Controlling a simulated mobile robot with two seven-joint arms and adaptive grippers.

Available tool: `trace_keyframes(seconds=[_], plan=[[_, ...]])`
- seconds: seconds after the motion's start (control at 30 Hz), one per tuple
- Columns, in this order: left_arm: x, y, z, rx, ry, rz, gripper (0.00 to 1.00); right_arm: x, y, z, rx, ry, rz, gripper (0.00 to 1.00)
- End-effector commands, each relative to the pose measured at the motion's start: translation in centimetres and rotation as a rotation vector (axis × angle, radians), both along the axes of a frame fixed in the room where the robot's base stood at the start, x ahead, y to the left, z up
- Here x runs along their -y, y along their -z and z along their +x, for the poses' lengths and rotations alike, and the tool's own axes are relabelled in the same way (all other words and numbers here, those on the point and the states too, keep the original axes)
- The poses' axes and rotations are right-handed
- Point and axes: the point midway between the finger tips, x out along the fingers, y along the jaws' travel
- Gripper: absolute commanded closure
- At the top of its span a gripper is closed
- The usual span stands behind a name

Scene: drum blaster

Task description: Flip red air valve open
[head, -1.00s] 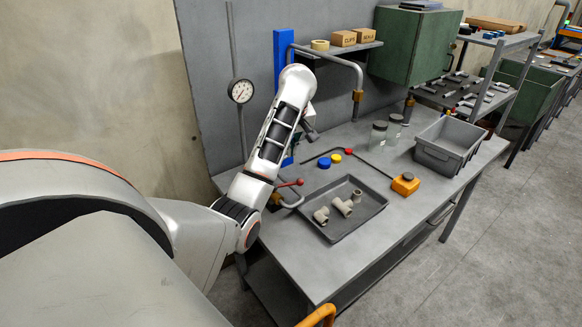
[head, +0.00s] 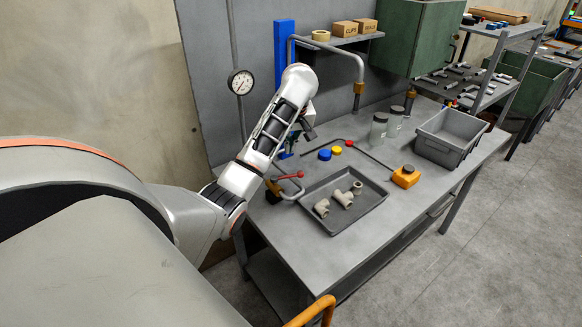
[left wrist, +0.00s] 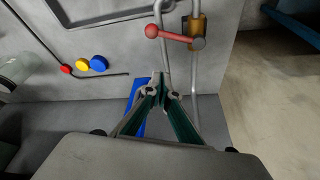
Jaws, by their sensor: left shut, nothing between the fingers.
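The red air valve lever (head: 288,177), with a round red knob, sits on a grey pipe at the left end of the bench. In the left wrist view the red lever (left wrist: 175,37) lies across the pipe, joined to a brass valve body (left wrist: 197,28). My left gripper (head: 290,149) is above the bench, beyond the lever and apart from it. In the left wrist view its fingers (left wrist: 160,92) are shut with nothing between them, below the lever in the picture. My right gripper is not in view.
A dark tray (head: 330,226) with grey pipe fittings lies right of the valve. Blue (head: 324,155) and yellow (head: 336,150) caps and a thin dark rod lie behind it. A gauge (head: 240,82), blue post (head: 284,50) and bent pipe (head: 358,68) stand near the arm.

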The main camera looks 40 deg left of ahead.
Motion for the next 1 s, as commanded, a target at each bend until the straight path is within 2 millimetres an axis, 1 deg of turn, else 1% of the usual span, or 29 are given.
trace_keyframes(seconds=[0.1,0.27,0.43,0.5,0.7,0.83,1.0], plan=[[-0.7,1.7,0.2,-0.004,-0.002,0.004,1.0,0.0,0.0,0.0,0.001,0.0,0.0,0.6],[-1.4,3.8,0.7,-0.003,-0.001,0.003,1.0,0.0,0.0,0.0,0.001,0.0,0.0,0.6],[-2.1,6.4,1.2,-0.002,-0.002,0.002,1.0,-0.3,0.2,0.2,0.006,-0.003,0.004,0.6],[-0.8,6.4,0.6,0.0,0.004,0.0,1.0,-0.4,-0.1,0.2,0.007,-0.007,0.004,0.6],[0.9,6.7,-0.6,0.001,0.003,-0.001,1.0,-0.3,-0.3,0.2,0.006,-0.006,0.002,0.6],[1.3,6.9,-0.9,0.0,0.001,0.0,1.0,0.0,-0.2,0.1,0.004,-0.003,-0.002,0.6],[1.4,6.9,-0.9,0.001,0.0,-0.001,1.0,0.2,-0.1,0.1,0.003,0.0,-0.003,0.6]])
